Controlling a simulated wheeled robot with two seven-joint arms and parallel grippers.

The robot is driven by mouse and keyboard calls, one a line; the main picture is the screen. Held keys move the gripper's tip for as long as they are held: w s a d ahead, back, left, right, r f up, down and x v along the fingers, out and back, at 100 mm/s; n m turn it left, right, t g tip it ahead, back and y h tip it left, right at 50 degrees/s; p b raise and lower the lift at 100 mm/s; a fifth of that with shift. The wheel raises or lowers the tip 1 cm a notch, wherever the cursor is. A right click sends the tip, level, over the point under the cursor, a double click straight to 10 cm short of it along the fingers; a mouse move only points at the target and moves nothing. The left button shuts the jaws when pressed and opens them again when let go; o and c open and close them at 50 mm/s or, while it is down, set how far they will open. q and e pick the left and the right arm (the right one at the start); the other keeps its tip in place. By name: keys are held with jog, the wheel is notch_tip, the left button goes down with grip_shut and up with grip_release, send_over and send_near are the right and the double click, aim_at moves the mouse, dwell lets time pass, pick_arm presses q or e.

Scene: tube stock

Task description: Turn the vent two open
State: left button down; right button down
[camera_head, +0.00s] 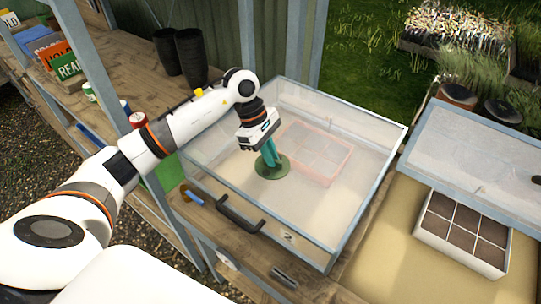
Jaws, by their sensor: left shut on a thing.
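A clear-lidded box (318,210) with a grey frame stands in the middle of the bench, and a "2" shows on its front edge. A round green vent (272,174) sits on its lid. My left gripper (269,155) points down over the vent, with its green fingers shut on the vent's middle part, which the fingers mostly hide. How far the vent is turned cannot be told. My right gripper is not in view.
A black handle (240,216) is on the box's front. A pink divided tray (318,152) shows through the lid. At right, a second lid (478,165) stands raised over a white tray (462,232) of soil cells.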

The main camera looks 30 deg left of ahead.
pick_arm(q)
jog(key=n+t+b, duration=0.1)
jog(key=n+b, duration=0.2)
jog(key=shift+f, duration=0.2)
jog(key=n+t+b, duration=0.1)
jog(key=n+b, duration=0.1)
jog(key=n, duration=0.1)
jog(key=n+t+y+b, duration=0.1)
jog(key=n+b, duration=0.1)
jog(key=shift+s+n, duration=0.2)
jog(key=shift+n, duration=0.2)
jog(key=n+b, duration=0.1)
jog(key=n, duration=0.1)
jog(key=n+t+y+b, duration=0.1)
jog(key=n+b, duration=0.1)
jog(key=shift+d+r+y, duration=0.1)
jog(key=shift+d+y, duration=0.05)
jog(key=shift+y, duration=0.15)
jog(key=shift+d+r+n+t+y+b, duration=0.15)
jog(key=shift+n+y+b, duration=0.25)
jog(key=shift+n, duration=0.6)
jog(key=shift+a+f+n+t+y+b, duration=0.1)
jog(key=shift+n+t+y+b, duration=0.25)
jog(key=shift+n, duration=0.65)
jog(key=shift+r, duration=0.1)
jog(key=c, duration=1.5)
grip_release()
jog(key=shift+s, duration=0.1)
